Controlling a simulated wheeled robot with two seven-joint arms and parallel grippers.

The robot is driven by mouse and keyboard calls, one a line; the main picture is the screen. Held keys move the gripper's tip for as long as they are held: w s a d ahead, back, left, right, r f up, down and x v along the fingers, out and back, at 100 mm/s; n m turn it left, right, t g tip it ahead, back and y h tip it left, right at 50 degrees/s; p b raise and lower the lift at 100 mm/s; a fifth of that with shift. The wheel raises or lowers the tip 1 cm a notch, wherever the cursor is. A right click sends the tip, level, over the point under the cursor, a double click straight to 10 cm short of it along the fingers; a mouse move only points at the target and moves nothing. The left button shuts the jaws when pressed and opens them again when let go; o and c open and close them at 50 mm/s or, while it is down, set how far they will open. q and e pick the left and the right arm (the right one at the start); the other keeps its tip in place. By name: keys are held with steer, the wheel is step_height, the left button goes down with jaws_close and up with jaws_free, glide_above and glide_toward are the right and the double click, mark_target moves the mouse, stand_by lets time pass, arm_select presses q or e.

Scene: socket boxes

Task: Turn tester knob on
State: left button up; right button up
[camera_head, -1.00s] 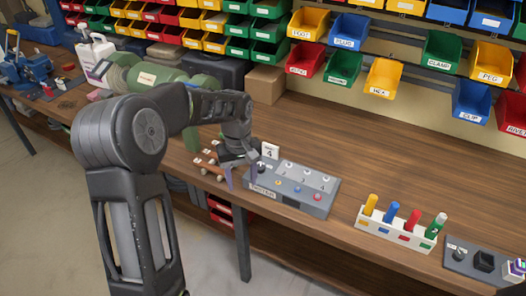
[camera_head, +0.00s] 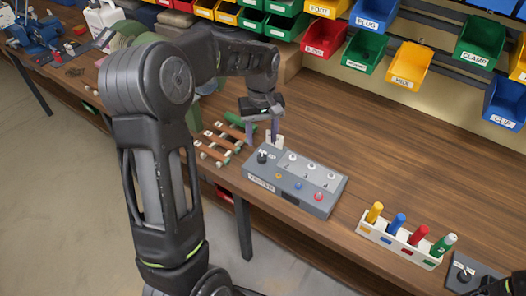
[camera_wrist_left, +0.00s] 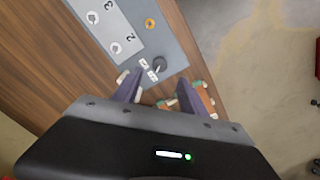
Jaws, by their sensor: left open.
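The tester (camera_head: 318,199) is a grey box on the workbench, with several white-faced switches or dials on top and orange, blue and red buttons along its front. Its black knob (camera_head: 262,157) stands at the left end. In the wrist view the knob (camera_wrist_left: 160,64) lies just beyond and between the fingertips, apart from them. My left gripper (camera_head: 262,142) is open and empty, fingers pointing down, over the knob end of the tester. It also shows in the wrist view (camera_wrist_left: 157,80). A dark part at the lower right edge may be my right arm; its jaws do not show.
Several orange-brown pieces (camera_head: 216,145) lie left of the tester, close to the fingers. A white rack (camera_head: 380,234) with coloured tubes and another grey box (camera_head: 462,276) stand to the right. Labelled bins hang behind. The bench behind the rack is clear.

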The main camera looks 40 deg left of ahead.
mark_target(262, 157)
arm_select(q)
step_height(262, 157, down, 8)
steer(key=shift+r+p, duration=0.1)
steer(key=shift+p, duration=0.8)
jaws_close()
